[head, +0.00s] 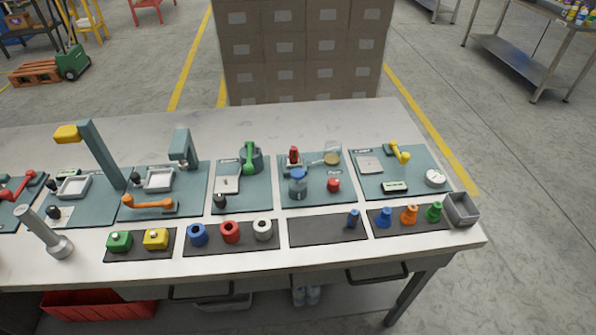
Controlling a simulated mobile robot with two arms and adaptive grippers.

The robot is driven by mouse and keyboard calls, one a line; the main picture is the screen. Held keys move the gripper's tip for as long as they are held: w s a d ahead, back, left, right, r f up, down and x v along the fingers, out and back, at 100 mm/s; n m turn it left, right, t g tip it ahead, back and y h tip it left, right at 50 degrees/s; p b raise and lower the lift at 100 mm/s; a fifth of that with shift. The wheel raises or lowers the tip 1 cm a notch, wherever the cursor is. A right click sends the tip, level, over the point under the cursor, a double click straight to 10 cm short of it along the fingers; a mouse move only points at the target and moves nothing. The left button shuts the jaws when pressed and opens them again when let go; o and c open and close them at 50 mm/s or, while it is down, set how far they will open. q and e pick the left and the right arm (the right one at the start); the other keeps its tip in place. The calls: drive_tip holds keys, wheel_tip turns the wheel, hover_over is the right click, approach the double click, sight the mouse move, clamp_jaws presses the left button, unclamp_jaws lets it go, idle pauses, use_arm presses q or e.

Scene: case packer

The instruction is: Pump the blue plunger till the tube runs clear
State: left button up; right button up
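The blue plunger (298,173) is the blue cap on top of a small see-through jar (298,190), on a teal station board (318,197) right of the middle of the table. The jar stands upright. A thin tube (315,162) seems to run from near it to a clear cup (332,153) with tan content at its bottom. Whether the tube is clear inside is too small to tell. A red knob (334,184) sits right of the jar, and a red-topped part (294,155) stands behind it. Neither gripper shows in the head view.
Other teal boards flank this one, with a green lever (249,157) on the left and a yellow lever (400,152) on the right. Coloured rings, blocks and pegs stand on dark mats along the front edge. A grey bin (461,209) is at the right corner. The table's back strip is bare.

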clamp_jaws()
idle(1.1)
